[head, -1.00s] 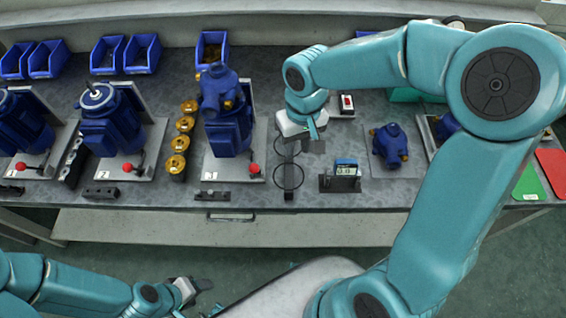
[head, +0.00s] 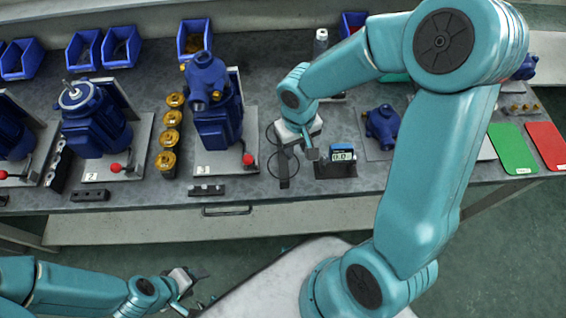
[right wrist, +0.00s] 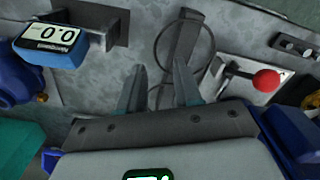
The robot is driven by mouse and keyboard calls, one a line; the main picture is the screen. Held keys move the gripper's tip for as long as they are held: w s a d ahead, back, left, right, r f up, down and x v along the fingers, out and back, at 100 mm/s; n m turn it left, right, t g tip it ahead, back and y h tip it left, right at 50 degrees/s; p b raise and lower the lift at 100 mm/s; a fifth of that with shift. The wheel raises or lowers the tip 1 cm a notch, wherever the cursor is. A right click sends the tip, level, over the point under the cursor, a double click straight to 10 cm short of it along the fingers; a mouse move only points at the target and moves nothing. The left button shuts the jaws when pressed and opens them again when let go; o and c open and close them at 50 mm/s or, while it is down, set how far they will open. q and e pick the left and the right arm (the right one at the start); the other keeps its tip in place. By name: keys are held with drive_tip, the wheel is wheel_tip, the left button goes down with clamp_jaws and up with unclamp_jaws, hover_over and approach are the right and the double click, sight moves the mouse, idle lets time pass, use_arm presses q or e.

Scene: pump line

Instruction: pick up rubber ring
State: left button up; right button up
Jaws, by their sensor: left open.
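Thin dark rubber rings (right wrist: 211,62) are by a dark flat holder (right wrist: 183,45) in the right wrist view; a second loop's lower part is partly hidden by my fingers. In the head view the holder (head: 284,170) stands on the bench, with the ring outlines faint around it. My right gripper (head: 311,152) is just right of the holder. In the right wrist view its two fingers (right wrist: 160,68) are apart with nothing held between them, pointing at the holder and rings. My left gripper (head: 200,282) is open and empty, low in front of the bench.
A blue digital gauge (head: 342,153) on a dark stand is close on the right of my right gripper. A pump plate with a red-knobbed lever (head: 249,160) is on the left. A blue pump housing (head: 382,127) lies farther right. Brass parts (head: 168,140) stand in a column.

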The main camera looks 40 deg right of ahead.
drive_tip(key=shift+d+f, duration=0.2)
drive_tip(key=shift+f, duration=1.75)
drive_tip(key=shift+f+b, duration=0.15)
drive_tip(key=shift+b, duration=0.25)
drive_tip(key=shift+w, duration=0.1)
clamp_jaws()
